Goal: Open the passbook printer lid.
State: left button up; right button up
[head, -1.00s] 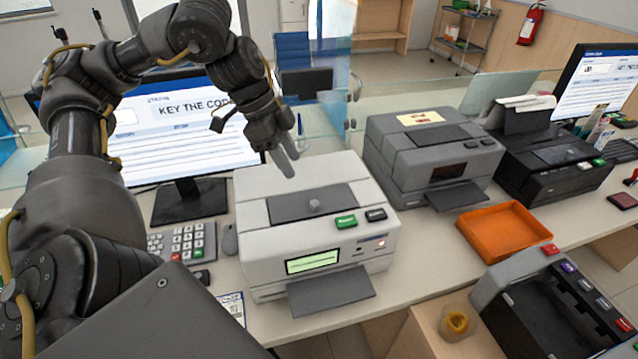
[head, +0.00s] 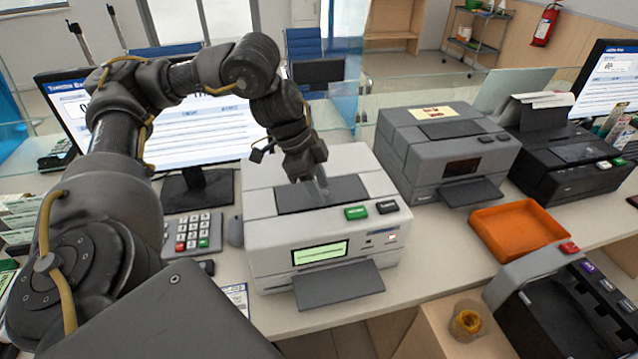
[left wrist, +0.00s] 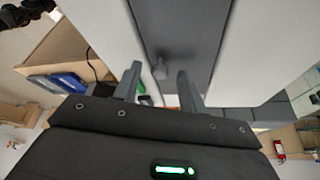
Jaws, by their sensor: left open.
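The light grey printer (head: 270,240), with a lit green display and a tray at its front, stands on the counter in the middle of the head view. Its dark grey lid (head: 348,188) is flat and closed on top. My left gripper (head: 318,190) points down at the lid, with its fingers open. In the left wrist view the small round lid knob (left wrist: 160,69) shows just beyond and between the two open fingertips (left wrist: 158,82). In the head view the knob is hidden behind the fingers. I cannot tell whether the fingers touch the lid. My right gripper is not in view.
A darker grey machine (head: 400,150) with a yellow label stands to the right, with an orange tray (head: 520,232) in front. A monitor (head: 190,100) is behind my left arm. A keypad (head: 192,233) lies left of the printer. A glass screen runs along the back.

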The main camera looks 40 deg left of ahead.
pick_arm(q)
grip_shut()
jog(key=shift+r, duration=0.1)
